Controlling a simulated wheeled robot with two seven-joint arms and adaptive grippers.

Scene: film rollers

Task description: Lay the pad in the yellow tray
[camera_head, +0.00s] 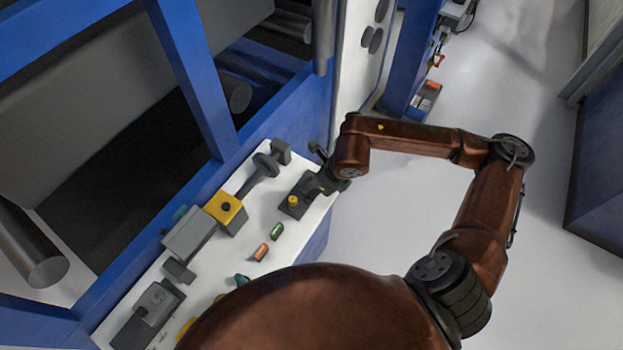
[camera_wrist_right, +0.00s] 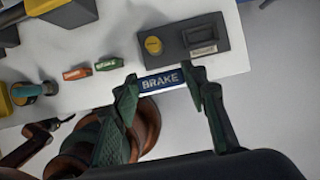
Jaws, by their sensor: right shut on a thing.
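My right gripper (camera_wrist_right: 162,84) has its two green-padded fingertips at the ends of a blue plate marked BRAKE (camera_wrist_right: 160,80), held near the bench edge. In the head view the right gripper (camera_head: 320,183) is at the bench's far right end; the plate is not discernible there. A yellow thing, possibly the tray, (camera_head: 185,328) is mostly hidden behind my brown body; yellow also shows at the left edge of the wrist view (camera_wrist_right: 5,104). A dark shape, possibly my left gripper, (camera_wrist_right: 46,128) is low at left in the wrist view; its jaws are unclear.
A dark box with a yellow button (camera_head: 294,202) stands beside the right gripper. Small green (camera_head: 276,230) and orange (camera_head: 261,252) blocks lie on the white bench. A yellow block (camera_head: 226,208) and grey fixtures line its back, before the blue machine frame.

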